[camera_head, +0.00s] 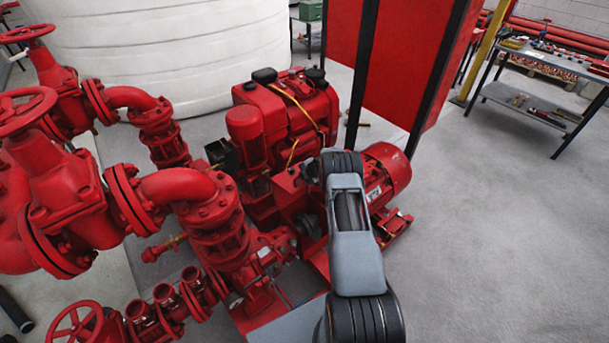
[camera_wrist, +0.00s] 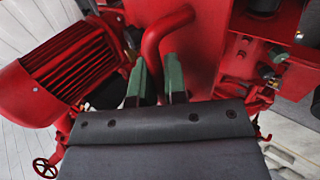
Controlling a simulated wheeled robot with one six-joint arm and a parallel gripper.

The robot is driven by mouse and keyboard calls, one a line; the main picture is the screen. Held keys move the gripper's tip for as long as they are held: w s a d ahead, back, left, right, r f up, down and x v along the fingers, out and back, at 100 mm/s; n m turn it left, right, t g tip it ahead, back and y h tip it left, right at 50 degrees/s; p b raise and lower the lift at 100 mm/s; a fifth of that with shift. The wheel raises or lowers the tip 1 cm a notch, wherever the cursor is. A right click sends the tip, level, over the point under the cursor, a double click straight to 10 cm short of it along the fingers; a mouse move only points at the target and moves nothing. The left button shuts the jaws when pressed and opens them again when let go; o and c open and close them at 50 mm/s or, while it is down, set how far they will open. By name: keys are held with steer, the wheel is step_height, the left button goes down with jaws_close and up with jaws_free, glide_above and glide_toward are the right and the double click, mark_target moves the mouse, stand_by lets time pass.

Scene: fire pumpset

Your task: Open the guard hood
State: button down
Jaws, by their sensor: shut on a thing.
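My gripper (camera_wrist: 155,82) shows its two green fingers in the wrist view, one on each side of a bent red bar handle (camera_wrist: 153,45). It is shut on this handle. The handle curves up and to the right, against red sheet metal that looks like the guard hood (camera_wrist: 218,50). In the head view, the likely hood (camera_head: 288,187) is a red cover just left of my arm, between the pump and the red motor. My arm hides the gripper, the handle and part of the hood there. I cannot tell how far the hood is tilted.
A finned red motor (camera_wrist: 70,75) is close on the left in the wrist view. In the head view, red pipes and valves (camera_head: 190,195) crowd the left, and a red cabinet (camera_head: 405,60) stands behind. The floor (camera_head: 500,230) at right is clear.

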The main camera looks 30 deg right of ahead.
steer(key=c, duration=1.2)
jaws_free()
steer(key=v, duration=1.3)
steer(key=shift+s+r+b, duration=0.25)
steer(key=shift+s+b, duration=0.05)
steer(key=shift+b, duration=0.1)
steer(key=shift+d, duration=0.1)
